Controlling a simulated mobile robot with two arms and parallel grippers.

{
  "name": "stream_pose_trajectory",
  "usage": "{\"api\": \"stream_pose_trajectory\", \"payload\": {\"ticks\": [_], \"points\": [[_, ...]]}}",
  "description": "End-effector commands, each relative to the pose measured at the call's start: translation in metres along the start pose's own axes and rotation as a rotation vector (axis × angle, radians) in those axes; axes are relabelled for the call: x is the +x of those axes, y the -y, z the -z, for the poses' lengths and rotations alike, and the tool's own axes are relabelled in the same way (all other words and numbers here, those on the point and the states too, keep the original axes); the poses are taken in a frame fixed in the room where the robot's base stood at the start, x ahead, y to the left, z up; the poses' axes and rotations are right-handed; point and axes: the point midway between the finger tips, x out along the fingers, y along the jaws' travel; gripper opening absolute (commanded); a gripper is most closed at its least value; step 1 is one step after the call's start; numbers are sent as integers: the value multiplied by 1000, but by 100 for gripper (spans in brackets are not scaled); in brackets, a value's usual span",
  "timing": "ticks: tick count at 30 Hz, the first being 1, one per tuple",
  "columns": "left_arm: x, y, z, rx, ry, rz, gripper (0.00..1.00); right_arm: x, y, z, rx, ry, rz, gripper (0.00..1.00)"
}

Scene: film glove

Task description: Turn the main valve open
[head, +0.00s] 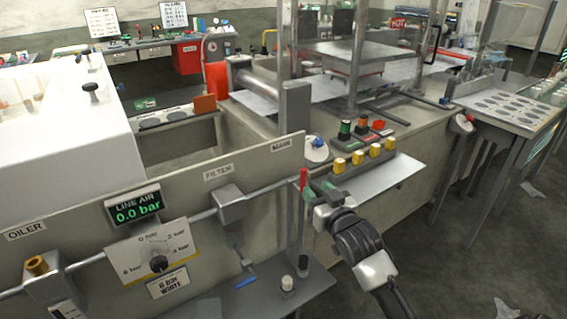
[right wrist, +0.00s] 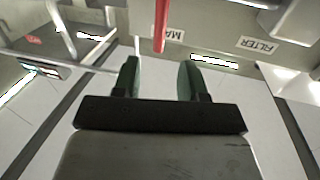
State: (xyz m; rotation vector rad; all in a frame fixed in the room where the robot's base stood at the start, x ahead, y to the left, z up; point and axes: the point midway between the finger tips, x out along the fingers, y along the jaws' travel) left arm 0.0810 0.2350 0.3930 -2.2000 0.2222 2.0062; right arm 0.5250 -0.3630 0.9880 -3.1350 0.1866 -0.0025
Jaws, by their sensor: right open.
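The main valve's red lever (head: 303,180) stands upright on the pipe at the right end of the panel, below the MAIN label (head: 281,145). In the right wrist view the red lever (right wrist: 160,25) lies ahead of the fingertips, roughly in line with the gap between them. My right gripper (head: 318,190) is open and empty, with its green-tipped fingers close to the lever on its right side. The open fingers (right wrist: 158,72) also show in the wrist view. Whether they touch the lever I cannot tell. My left gripper is not in view.
The LINE AIR display (head: 136,209) reads 0.0 bar above a regulator dial (head: 158,263). The filter (head: 230,206) sits on the pipe left of the valve. Several yellow buttons (head: 357,157) stand just behind my right gripper. A small shelf (head: 275,295) lies below.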

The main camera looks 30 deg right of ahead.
Motion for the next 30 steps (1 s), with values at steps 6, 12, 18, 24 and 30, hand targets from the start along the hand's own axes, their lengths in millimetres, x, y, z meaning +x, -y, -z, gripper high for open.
{"api": "stream_pose_trajectory", "payload": {"ticks": [6, 12, 18, 24, 30], "points": [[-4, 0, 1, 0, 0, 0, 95, 38, 0, 2, -1, -2, 0, 42], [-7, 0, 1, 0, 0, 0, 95, 74, 0, 1, -1, 0, 0, 42], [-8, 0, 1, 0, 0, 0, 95, 95, 0, 0, -2, 1, 0, 42], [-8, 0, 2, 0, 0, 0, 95, 100, 1, -1, -2, 2, 1, 42], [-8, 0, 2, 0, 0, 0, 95, 100, 1, -1, -2, 2, 1, 39]]}}
